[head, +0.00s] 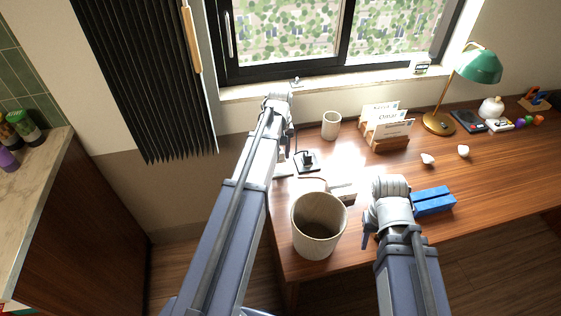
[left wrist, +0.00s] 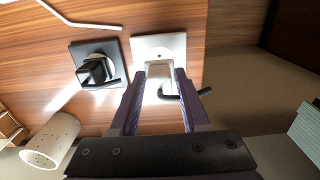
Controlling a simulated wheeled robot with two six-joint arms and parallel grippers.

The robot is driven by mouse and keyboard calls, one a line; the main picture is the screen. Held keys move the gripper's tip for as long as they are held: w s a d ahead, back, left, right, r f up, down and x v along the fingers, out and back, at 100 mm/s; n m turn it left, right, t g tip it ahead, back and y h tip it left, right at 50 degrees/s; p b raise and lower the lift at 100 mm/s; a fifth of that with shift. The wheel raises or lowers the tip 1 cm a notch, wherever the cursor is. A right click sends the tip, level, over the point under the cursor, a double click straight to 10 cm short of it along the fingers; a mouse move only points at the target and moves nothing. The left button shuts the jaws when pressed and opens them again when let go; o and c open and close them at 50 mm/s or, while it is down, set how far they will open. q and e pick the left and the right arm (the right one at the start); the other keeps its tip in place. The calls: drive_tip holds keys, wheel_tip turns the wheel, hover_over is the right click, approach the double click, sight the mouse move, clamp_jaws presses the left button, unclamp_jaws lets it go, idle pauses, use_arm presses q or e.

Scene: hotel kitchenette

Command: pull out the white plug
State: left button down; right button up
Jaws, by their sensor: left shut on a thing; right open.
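The white plug (left wrist: 160,82) sits at a white square socket plate (left wrist: 150,46) on the wooden desk. My left gripper (left wrist: 160,74) is shut on it, one finger on each side. A short dark cord shows beside the plug. I cannot tell whether the plug is fully seated. In the head view my left arm hides the plug and the fingertips; a sliver of the white plate (head: 283,176) shows. A black plug (left wrist: 94,70) stands in a dark plate next to it, also in the head view (head: 307,160). My right gripper (head: 370,234) is open, over the desk's front part.
A large beige cup (head: 318,226) stands near the desk's front left. A smaller light cup (head: 331,125), a letter holder (head: 388,130) and a green lamp (head: 478,68) are behind. A blue block (head: 433,201) lies beside my right gripper. The desk's right front is clear.

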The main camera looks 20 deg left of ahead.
use_arm(q)
drive_tip(key=shift+r+p, duration=1.05)
drive_tip(key=shift+r, duration=0.15)
use_arm(e)
drive_tip(key=shift+r, duration=1.2)
